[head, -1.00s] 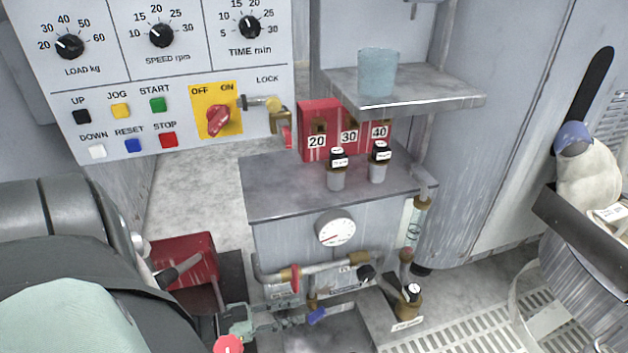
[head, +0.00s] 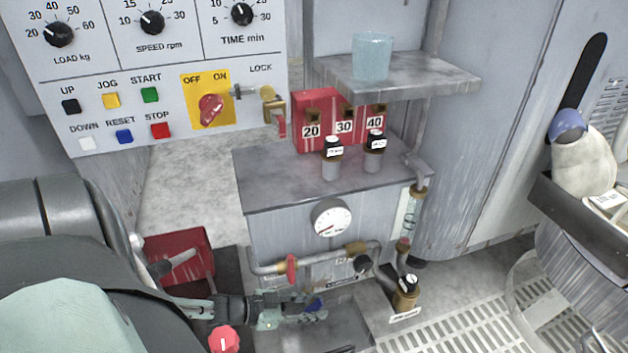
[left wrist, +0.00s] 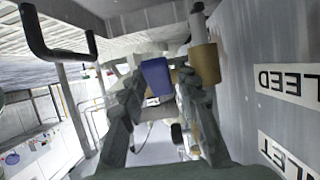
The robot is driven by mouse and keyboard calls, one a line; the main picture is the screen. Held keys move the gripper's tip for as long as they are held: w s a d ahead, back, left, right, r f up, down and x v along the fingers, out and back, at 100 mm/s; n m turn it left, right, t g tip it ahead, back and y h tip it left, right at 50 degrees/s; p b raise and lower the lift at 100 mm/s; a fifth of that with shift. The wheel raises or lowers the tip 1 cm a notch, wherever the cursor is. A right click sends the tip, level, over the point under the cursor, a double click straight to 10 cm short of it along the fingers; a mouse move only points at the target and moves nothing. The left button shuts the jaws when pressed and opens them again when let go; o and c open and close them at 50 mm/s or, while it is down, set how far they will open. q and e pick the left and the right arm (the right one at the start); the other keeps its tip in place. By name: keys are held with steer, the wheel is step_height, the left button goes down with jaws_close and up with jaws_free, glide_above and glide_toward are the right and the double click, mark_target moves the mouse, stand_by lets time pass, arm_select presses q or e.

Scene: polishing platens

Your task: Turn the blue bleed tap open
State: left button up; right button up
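The blue bleed tap (head: 315,304) sits low on the front of the grey tank unit, under the pressure gauge. In the left wrist view its blue handle (left wrist: 157,77) shows large between the finger ends, with a brass fitting beside it. A label ending in "LEED" (left wrist: 289,83) is on the wall to the right there. My left gripper (head: 305,310) comes in from the left, its fingers at the tap. In the left wrist view the fingers (left wrist: 160,98) stand apart on either side of the handle; contact is not clear. My right gripper is not in view.
A red-handled valve (head: 291,268) and pipe run just above the gripper. A black-capped brass fitting (head: 406,295) stands to the right. A red bin (head: 180,262) lies left, and a control panel (head: 160,100) is above. A grating (head: 455,325) covers the floor at right.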

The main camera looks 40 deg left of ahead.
arm_select(q)
steer(key=shift+w+d+f, duration=0.1)
steer(key=shift+w, duration=0.05)
steer(key=shift+c, duration=0.6)
jaws_close()
steer(key=shift+f+t+h+b, duration=0.3)
steer(key=shift+t+b, duration=0.1)
steer(key=shift+b, duration=0.2)
steer(key=t, duration=0.1)
steer(key=t+h, duration=0.1)
steer(key=t, duration=0.1)
steer(key=shift+r+h, duration=0.25)
steer(key=shift+h, duration=0.05)
steer(key=shift+t, duration=0.6)
steer(key=shift+h, duration=0.3)
steer(key=shift+o, duration=0.6)
jaws_free()
